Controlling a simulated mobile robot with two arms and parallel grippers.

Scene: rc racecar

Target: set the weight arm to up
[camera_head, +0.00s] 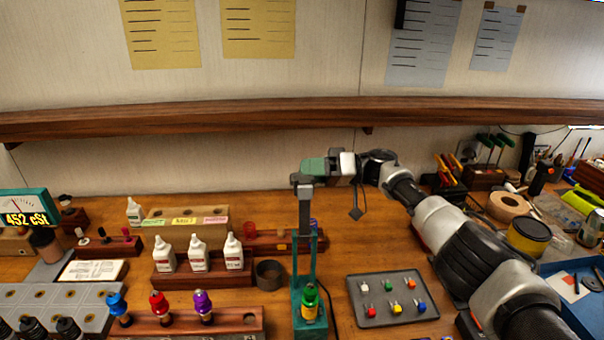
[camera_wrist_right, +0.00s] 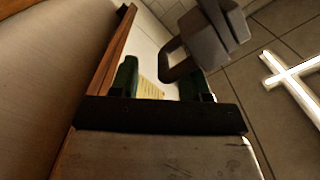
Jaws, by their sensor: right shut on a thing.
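A teal upright stand (camera_head: 296,255) stands on the bench in the middle of the head view, with a green-capped bottle (camera_head: 310,300) at its foot. A grey piece, which looks like the weight arm (camera_head: 303,181), is at the stand's top. My right gripper (camera_head: 314,167) reaches in from the right and is shut at the stand's top, on what looks like this arm. In the right wrist view a grey bracket (camera_wrist_right: 205,42) shows by the green fingers; the exact contact is hidden. My left gripper is out of view.
Three white bottles (camera_head: 198,254) stand in a wooden rack left of the stand. Blue, red and purple capped pieces stand in a front wooden block (camera_head: 180,325). A dark tray (camera_head: 372,313) of small coloured parts lies right. A wooden shelf (camera_head: 230,115) crosses the wall above.

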